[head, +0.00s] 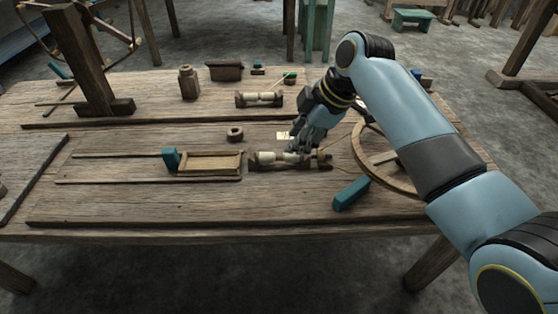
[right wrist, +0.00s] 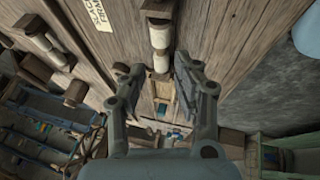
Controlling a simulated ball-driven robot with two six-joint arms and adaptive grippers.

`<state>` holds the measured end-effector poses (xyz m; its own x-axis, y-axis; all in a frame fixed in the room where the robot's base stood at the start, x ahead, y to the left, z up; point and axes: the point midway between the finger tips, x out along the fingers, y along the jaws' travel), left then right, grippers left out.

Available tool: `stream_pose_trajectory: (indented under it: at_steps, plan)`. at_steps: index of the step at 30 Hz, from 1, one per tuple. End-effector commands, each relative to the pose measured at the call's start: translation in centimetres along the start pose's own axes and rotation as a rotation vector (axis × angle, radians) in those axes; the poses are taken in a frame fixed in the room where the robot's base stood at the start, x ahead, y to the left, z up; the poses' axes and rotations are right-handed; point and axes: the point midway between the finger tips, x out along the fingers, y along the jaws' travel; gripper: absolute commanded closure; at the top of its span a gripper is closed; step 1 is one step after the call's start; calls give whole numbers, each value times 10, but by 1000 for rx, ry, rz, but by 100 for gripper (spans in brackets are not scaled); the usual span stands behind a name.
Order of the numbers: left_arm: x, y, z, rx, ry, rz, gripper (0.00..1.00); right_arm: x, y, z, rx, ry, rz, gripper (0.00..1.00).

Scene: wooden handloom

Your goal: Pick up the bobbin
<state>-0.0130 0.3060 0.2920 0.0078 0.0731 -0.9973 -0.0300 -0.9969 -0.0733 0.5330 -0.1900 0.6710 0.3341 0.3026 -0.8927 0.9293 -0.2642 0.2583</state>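A bobbin with pale thread (head: 292,158) lies in a dark wooden holder on the table, right of the wooden tray. In the right wrist view this bobbin (right wrist: 159,36) shows just beyond the fingertips, roughly in line with the gap. A second pale bobbin (head: 262,97) lies in a similar holder farther back; it also shows at the left of the right wrist view (right wrist: 45,42). My right gripper (head: 303,147) is over the near bobbin and partly hides it. In the right wrist view the gripper (right wrist: 158,70) has its fingers apart, with nothing held. My left gripper is out of view.
A wooden tray with a blue-green end (head: 210,163) lies left of the near bobbin. A wheel (head: 385,160) and a teal block (head: 351,193) lie to the right. A small ring (head: 235,133), a wooden jar (head: 189,82) and a label card (head: 283,136) are also on the table.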

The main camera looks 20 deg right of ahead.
Motion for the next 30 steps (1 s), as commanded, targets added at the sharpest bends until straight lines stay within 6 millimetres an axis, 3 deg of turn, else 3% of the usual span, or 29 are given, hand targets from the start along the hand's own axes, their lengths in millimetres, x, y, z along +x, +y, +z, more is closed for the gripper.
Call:
stream_pose_trajectory:
  at_steps: [15,23,30]
  plan:
    - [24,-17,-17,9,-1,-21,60,66,-3,3,3,0,-1,69]
    - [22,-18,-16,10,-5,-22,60,68,-1,2,2,0,2,69]
    - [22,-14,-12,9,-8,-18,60,68,-2,2,2,-1,2,96]
